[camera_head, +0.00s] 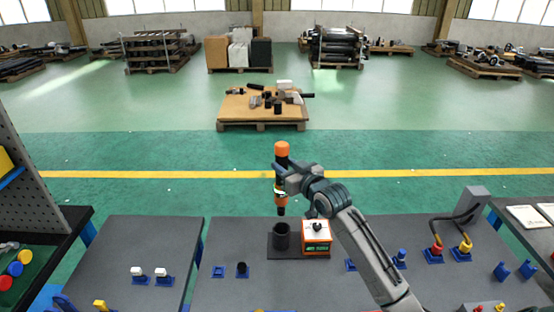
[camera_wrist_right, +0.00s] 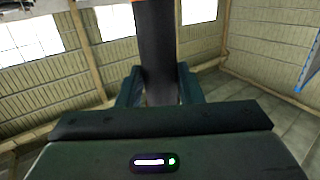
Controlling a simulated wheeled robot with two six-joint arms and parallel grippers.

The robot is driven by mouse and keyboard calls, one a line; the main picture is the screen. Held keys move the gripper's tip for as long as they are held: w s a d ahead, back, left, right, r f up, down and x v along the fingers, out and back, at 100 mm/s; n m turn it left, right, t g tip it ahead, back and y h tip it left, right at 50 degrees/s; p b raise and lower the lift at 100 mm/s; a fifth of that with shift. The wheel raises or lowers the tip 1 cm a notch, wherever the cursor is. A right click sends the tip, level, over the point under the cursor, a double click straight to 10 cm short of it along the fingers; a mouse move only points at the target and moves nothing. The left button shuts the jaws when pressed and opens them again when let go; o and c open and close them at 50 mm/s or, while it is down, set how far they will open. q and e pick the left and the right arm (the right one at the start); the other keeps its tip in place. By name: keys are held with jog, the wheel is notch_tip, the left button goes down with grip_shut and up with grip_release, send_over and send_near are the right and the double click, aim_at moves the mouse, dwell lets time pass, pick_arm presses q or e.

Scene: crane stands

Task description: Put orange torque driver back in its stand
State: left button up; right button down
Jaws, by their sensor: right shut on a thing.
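The orange torque driver (camera_head: 282,149) has an orange cap and a black body with a narrow lower tip. It is upright in the head view. My right gripper (camera_head: 279,172) is shut on it and holds it in the air above the stand. The stand is a dark cup (camera_head: 282,238) on a dark base plate (camera_head: 283,254); the driver's tip appears just above the cup's rim. In the right wrist view, the driver's dark shaft (camera_wrist_right: 157,50) rises between the two fingers (camera_wrist_right: 157,88). My left gripper is not in view.
An orange and white box with a green display (camera_head: 316,246) stands right beside the cup. Small blue holders (camera_head: 218,272) sit on the grey table (camera_head: 225,235). A grey post with cables (camera_head: 474,203) stands at the right. A shelf rack (camera_head: 25,200) is at the left.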

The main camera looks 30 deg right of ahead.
jog(key=shift+s+r, duration=0.35)
jog(key=shift+w+f, duration=0.1)
jog(key=shift+w, duration=0.1)
jog(key=shift+f, duration=0.55)
notch_tip(320, 180, down, 2)
jog(key=shift+f+b, duration=0.1)
jog(key=shift+b, duration=0.75)
jog(key=shift+f+b, duration=0.45)
jog(key=shift+f, duration=0.25)
jog(key=shift+f+b, duration=0.35)
jog(key=shift+f, duration=0.2)
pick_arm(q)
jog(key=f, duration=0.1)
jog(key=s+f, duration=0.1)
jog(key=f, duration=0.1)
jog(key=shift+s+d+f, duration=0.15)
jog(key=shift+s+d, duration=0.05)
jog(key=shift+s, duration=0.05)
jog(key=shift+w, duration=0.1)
